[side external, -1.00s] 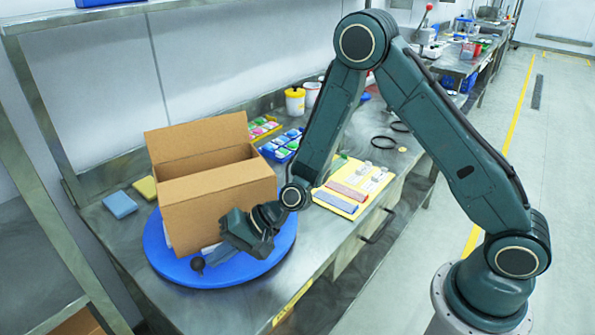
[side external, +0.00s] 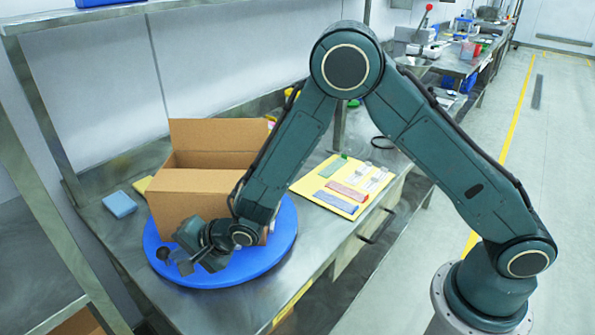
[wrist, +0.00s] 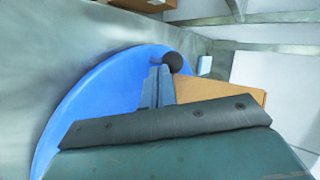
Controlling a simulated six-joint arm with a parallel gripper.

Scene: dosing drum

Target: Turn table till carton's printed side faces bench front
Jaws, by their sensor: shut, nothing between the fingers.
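The brown open-topped carton (side external: 187,194) stands on the blue round turntable (side external: 272,250). The carton faces I can see are plain; no print shows. A black ball knob (side external: 163,253) sits at the turntable's front-left rim. My gripper (side external: 180,264) is shut and empty, low over the turntable just right of the knob, in front of the carton. In the wrist view the shut fingers (wrist: 156,86) are beside the knob (wrist: 173,61); I cannot tell whether they touch it. Part of the carton (wrist: 218,98) shows there, mostly hidden by my gripper.
A light blue sponge (side external: 120,204) and a partly hidden yellow one (side external: 143,185) lie left of the turntable on the steel bench (side external: 115,252). A yellow board (side external: 342,186) with strips lies to the right. A shelf post stands at the left.

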